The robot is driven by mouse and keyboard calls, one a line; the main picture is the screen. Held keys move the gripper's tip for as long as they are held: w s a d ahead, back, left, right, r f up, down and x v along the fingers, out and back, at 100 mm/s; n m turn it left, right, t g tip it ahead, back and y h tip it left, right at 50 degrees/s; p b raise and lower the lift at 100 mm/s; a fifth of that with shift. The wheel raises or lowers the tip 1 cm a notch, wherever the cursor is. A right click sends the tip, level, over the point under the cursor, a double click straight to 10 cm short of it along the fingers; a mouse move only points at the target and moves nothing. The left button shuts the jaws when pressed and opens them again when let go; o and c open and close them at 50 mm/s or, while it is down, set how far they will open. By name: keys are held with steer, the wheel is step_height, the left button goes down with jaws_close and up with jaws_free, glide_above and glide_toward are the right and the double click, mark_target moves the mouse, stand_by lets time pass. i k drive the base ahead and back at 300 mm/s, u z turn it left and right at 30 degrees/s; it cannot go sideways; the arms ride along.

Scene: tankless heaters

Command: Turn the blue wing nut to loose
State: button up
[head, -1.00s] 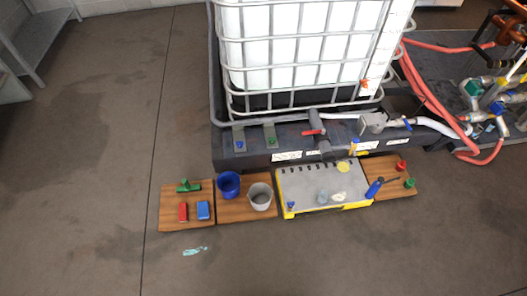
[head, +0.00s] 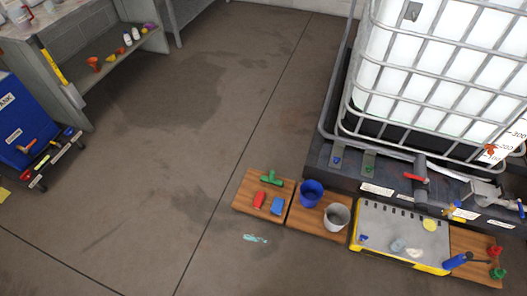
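A small blue piece (head: 337,160), which looks like a wing nut, sits on a grey bracket on the dark base below the white caged tank (head: 425,70). A similar bracket with a green piece (head: 369,170) is just to its right. Another small blue piece (head: 364,238) lies on the left part of the grey and yellow case. At this size I cannot tell how tight any of them is. My gripper is not in view.
Wooden boards (head: 240,205) hold a green tool, red and blue blocks, a blue cup (head: 311,193) and a grey bucket (head: 336,216). A blue unit (head: 20,120) and a shelf bench (head: 95,75) stand at left. The floor between is open.

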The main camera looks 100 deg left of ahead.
mark_target(336, 160)
steer(key=u, duration=2.6)
steer(key=i, duration=1.65)
